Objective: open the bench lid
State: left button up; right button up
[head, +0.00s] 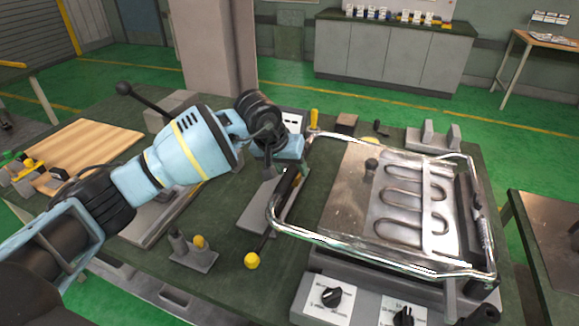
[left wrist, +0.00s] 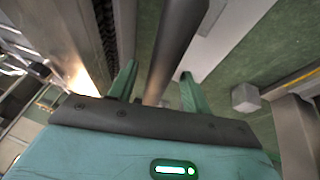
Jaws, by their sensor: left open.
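The bench device on the right of the green table has a chrome tube frame (head: 365,262) around a metal plate with looped heating elements (head: 410,205). I take this framed part to be the lid; it lies roughly flat. A dark handle bar (head: 285,185) runs along its left side. My left gripper (head: 293,170) is at the upper end of this bar, its fingertips mostly hidden in the head view. In the left wrist view my open fingers (left wrist: 160,88) stand either side of a dark bar (left wrist: 178,45); contact cannot be told. My right gripper is not in view.
A control box with black knobs (head: 331,296) sits at the front of the device. A yellow-knobbed lever (head: 251,260) and a grey block (head: 193,255) stand left of it. A wooden board (head: 85,150) lies at the far left. Green floor is free behind the table.

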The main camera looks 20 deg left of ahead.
pick_arm(q)
grip_shut()
dwell(0.3)
jog(key=shift+r, duration=0.1)
